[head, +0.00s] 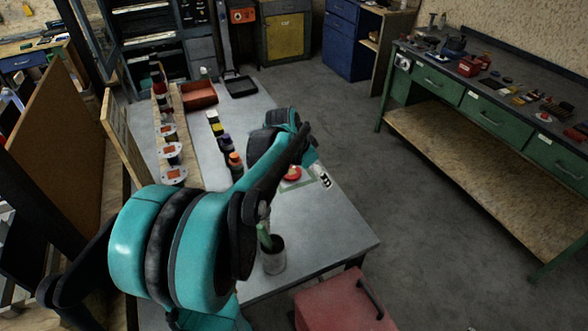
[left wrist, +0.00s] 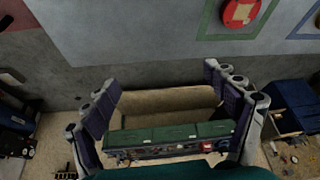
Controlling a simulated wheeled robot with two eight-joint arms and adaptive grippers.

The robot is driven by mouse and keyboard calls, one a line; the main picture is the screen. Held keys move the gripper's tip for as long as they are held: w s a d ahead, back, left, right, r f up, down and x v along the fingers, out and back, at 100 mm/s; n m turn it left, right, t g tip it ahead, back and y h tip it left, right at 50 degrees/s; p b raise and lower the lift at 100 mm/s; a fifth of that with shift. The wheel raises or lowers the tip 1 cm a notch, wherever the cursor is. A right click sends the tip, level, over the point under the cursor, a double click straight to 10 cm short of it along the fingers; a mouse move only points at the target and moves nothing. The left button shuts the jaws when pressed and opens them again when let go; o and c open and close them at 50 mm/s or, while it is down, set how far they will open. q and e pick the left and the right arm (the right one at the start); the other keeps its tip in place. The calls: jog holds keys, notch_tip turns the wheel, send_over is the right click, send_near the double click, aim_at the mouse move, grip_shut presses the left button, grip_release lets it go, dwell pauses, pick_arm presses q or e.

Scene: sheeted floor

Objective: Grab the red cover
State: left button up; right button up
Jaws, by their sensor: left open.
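The red cover (head: 291,173) is a small round red piece with a paler centre, lying on the grey table inside a green square outline. In the left wrist view the red cover (left wrist: 240,12) shows at the top edge, beyond the fingertips and to the right. My left gripper (left wrist: 165,86) is open, with nothing between its fingers, and is apart from the cover. In the head view my left arm reaches over the table beside the cover, and its links hide most of the gripper. My right gripper is not in view.
Several small bottles (head: 226,143) stand in a row on the table (head: 330,225), left of the cover. A dark cup (head: 273,256) stands near the front edge. A red toolbox (head: 338,306) is below that edge. A green workbench (head: 490,118) stands at right, across open floor.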

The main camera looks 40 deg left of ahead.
pick_arm(q)
jog(key=w+a+f, duration=0.1)
jog(key=a+f, duration=0.2)
jog(key=a, duration=0.2)
jog(key=w+a+f+m+h, duration=0.1)
jog(key=w+a+f, duration=0.1)
jog(key=a, duration=0.4)
jog(key=w+a+f+m, duration=0.1)
jog(key=a+f, duration=0.2)
jog(key=a, duration=0.2)
jog(key=shift+w+a+f+p, duration=0.15)
jog(key=shift+w+f+p, duration=0.2)
jog(key=b+x, duration=0.2)
jog(key=x, duration=0.2)
jog(key=shift+s+f, duration=0.15)
jog(key=shift+f, duration=0.15)
jog(key=shift+w+f, duration=0.2)
jog(key=shift+f, duration=0.05)
jog(key=shift+r, duration=0.1)
jog(key=c, duration=1.4)
